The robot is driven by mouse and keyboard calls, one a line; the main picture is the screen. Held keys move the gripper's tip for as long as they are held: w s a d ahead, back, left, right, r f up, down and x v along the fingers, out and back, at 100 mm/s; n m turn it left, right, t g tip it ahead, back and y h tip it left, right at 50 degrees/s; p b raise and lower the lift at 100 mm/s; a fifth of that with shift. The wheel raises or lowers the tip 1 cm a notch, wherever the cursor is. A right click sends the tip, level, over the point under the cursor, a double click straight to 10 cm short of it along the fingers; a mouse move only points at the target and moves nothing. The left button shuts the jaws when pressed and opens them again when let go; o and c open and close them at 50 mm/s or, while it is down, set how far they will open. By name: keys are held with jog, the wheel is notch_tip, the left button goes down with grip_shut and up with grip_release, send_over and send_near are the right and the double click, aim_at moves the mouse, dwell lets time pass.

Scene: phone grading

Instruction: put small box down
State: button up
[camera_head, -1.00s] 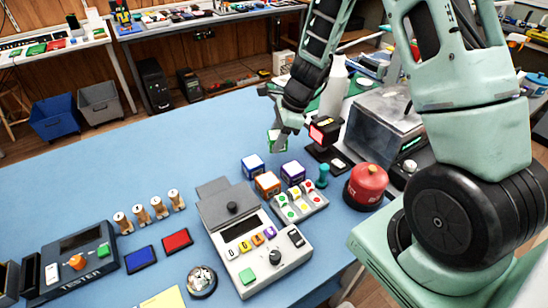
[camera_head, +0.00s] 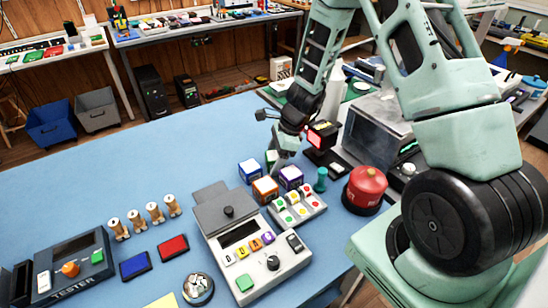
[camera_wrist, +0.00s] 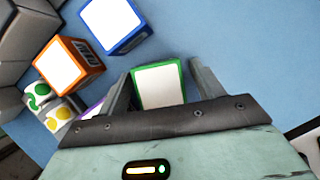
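The small box (camera_head: 271,158), green with a white face, shows partly in the head view beside my gripper (camera_head: 281,158). It stands low behind the blue and purple boxes and looks to be at table level; its contact with the table is hidden. In the wrist view the small box (camera_wrist: 159,85) lies between the two fingers of my gripper (camera_wrist: 163,72). A narrow strip of blue shows between the box and the right finger, with a slimmer gap at the left. The fingers look open around it.
A blue box (camera_head: 250,171), an orange box (camera_head: 265,190) and a purple box (camera_head: 291,177) stand close by. A button panel (camera_head: 297,205), a scanner with a red light (camera_head: 322,134) and a red canister (camera_head: 365,187) are to the right. The blue table (camera_head: 150,160) is free at left.

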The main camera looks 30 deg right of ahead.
jog(key=shift+d+r, duration=0.15)
jog(key=shift+r, duration=0.45)
jog(key=p+v, duration=0.2)
jog(key=v, duration=0.8)
jog(key=s+a+r+n+g, duration=0.1)
jog(key=s+a+r+n, duration=0.3)
jog(key=s+a+n, duration=0.35)
jog(key=s+a+r+n+g, duration=0.1)
jog(key=s+a+r+n, duration=0.3)
jog(key=a+n, duration=0.55)
jog(key=s+a+r+n+h, duration=0.1)
jog(key=s+a+n, duration=0.2)
jog(key=s+n, duration=0.3)
jog(key=s+a+r+n+h, duration=0.2)
jog(key=s+a+n, duration=0.1)
jog(key=s+n, duration=0.4)
jog(key=shift+s, duration=0.45)
jog(key=shift+r, duration=0.1)
